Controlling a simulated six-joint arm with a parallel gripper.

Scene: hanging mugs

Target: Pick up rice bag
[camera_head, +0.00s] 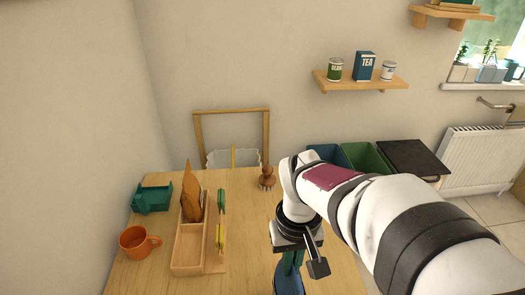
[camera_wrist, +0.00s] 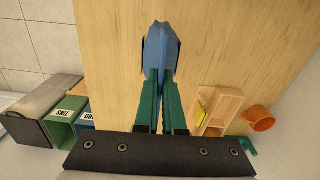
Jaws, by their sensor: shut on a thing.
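A blue bag-like thing, likely the rice bag, (camera_wrist: 161,48) is pinched between the tips of my gripper's green fingers (camera_wrist: 158,76) in the wrist view. No label on it can be read. In the head view, the blue thing (camera_head: 289,283) shows below my gripper (camera_head: 292,262) at the bottom edge, partly cut off. My gripper is shut on it, over the right part of the wooden table (camera_head: 240,190). I cannot tell whether it touches the table.
A wooden organizer (camera_head: 187,250) holding a brown upright piece, an orange mug (camera_head: 138,243) and a green holder (camera_head: 152,197) stand left. A small brown brush-like object (camera_head: 267,177) stands at the back. Bins (camera_head: 365,158) stand beyond the table. The table's middle is clear.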

